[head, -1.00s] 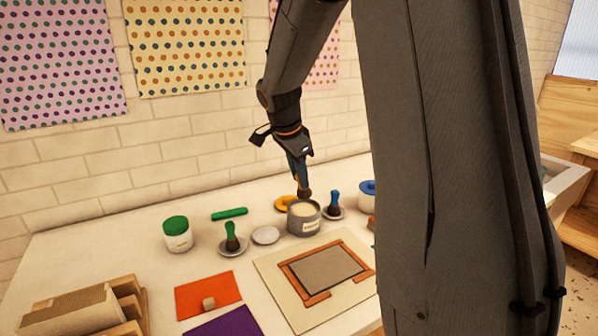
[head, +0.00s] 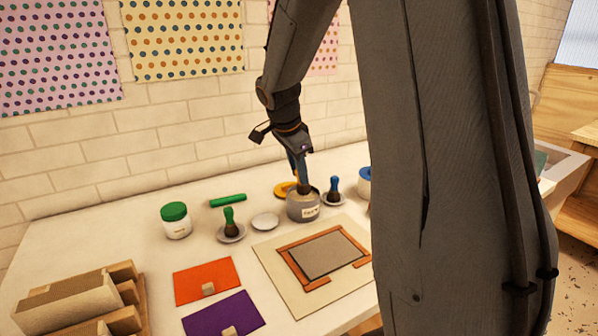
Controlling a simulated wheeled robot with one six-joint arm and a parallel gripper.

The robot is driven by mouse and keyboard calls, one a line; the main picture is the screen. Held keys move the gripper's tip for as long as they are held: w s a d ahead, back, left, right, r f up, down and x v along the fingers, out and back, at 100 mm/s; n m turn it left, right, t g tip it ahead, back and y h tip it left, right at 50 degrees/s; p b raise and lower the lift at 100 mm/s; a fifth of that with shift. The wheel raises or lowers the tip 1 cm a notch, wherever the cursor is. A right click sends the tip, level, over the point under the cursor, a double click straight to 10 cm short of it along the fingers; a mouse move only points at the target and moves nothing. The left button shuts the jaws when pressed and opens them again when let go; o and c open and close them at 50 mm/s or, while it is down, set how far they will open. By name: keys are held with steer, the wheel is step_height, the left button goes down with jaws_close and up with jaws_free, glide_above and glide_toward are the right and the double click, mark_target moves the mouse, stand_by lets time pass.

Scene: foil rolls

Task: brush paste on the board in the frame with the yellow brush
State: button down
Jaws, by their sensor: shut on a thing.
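My gripper (head: 299,165) points down over the open grey paste pot (head: 302,210) and is shut on a brush (head: 304,189). The gripper hides most of the handle, so its colour is hard to tell. The brush's dark bristles dip into the pot's mouth. The grey board (head: 322,254) lies flat inside an orange-brown frame (head: 292,266) on a cream sheet (head: 290,294), in front of the pot. The frame has a gap along its near side. No paste can be made out on the board.
A green brush (head: 229,219) and a blue brush (head: 335,187) stand on dishes either side of the pot. My arm hides the right side.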

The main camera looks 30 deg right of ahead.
steer(key=shift+f+b, duration=0.7)
steer(key=shift+b, duration=0.05)
stand_by(2.2)
steer(key=shift+r, duration=0.15)
steer(key=shift+r+p, duration=1.85)
steer(key=shift+r, duration=1.6)
